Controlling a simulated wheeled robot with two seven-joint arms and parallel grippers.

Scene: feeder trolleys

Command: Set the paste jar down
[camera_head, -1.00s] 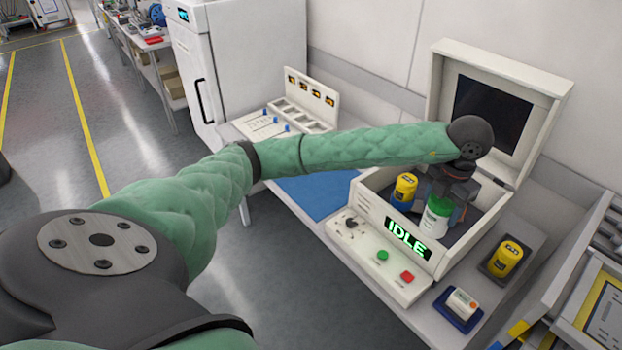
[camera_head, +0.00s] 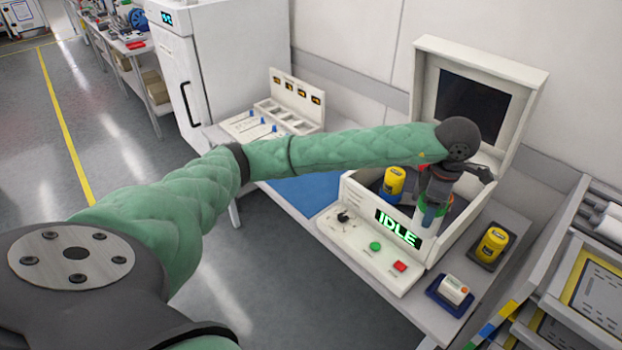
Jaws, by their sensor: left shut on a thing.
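The paste jar (camera_head: 429,219), pale with a green top, is inside the open white machine (camera_head: 455,239) with the lit IDLE sign. My left gripper (camera_head: 433,200) reaches down into the machine and is shut on the jar around its green top. The jar's lower part is hidden, so I cannot tell whether it touches the machine's floor. A yellow jar (camera_head: 394,182) stands inside the machine to the left of the gripper. My right gripper is out of view.
The machine's raised lid (camera_head: 537,90) stands behind my gripper. A second yellow jar (camera_head: 491,244) sits in a dark holder to the right. A small white item (camera_head: 454,289) rests in a blue tray in front. A blue mat (camera_head: 308,190) to the left is clear.

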